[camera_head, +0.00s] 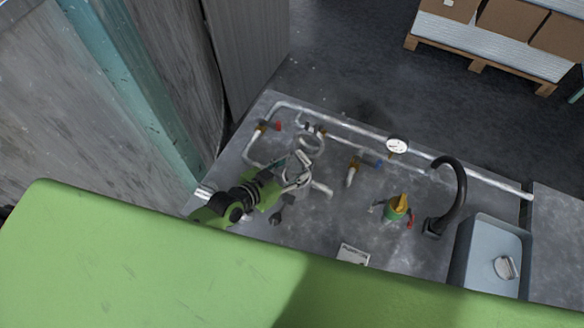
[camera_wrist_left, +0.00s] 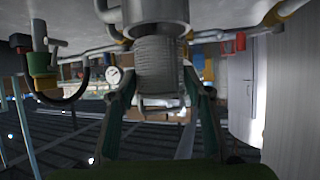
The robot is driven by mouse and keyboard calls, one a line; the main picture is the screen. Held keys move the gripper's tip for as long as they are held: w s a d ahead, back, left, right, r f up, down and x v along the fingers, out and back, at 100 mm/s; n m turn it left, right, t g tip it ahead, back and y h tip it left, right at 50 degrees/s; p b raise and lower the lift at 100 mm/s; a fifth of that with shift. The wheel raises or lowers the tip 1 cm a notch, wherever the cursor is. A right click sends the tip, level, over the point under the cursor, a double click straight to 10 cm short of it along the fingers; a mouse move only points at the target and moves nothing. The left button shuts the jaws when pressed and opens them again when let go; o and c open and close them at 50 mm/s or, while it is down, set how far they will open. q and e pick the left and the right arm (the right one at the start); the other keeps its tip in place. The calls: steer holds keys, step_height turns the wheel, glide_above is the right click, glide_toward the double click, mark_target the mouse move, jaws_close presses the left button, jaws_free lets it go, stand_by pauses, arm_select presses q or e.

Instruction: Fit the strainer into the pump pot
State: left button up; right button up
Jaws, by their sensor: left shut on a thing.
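My left gripper (camera_head: 295,172) reaches in from the left over the grey bench, and its two fingers also show in the left wrist view (camera_wrist_left: 161,82). They are shut on a grey ribbed cylinder, which I take to be the strainer (camera_wrist_left: 158,62). In that view the bench lies along the top. A smooth grey round body, which looks like the pump pot (camera_wrist_left: 155,12), sits between the strainer and the bench. The strainer appears lined up with it, touching or very close; whether it is inside is hidden. My right gripper is not in view.
Pipes with a red-handled valve (camera_head: 267,126), a blue-handled valve (camera_head: 356,165) and a gauge (camera_head: 397,146) run along the bench.

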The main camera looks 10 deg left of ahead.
mark_target(289, 179)
arm_select(q)
steer(key=shift+f+b, duration=0.7)
steer(key=shift+f, duration=0.05)
steer(key=shift+f+b, duration=1.4)
steer(key=shift+f, duration=0.3)
steer(key=o, duration=1)
steer(key=shift+o, duration=1.2)
steer(key=v, duration=1.2)
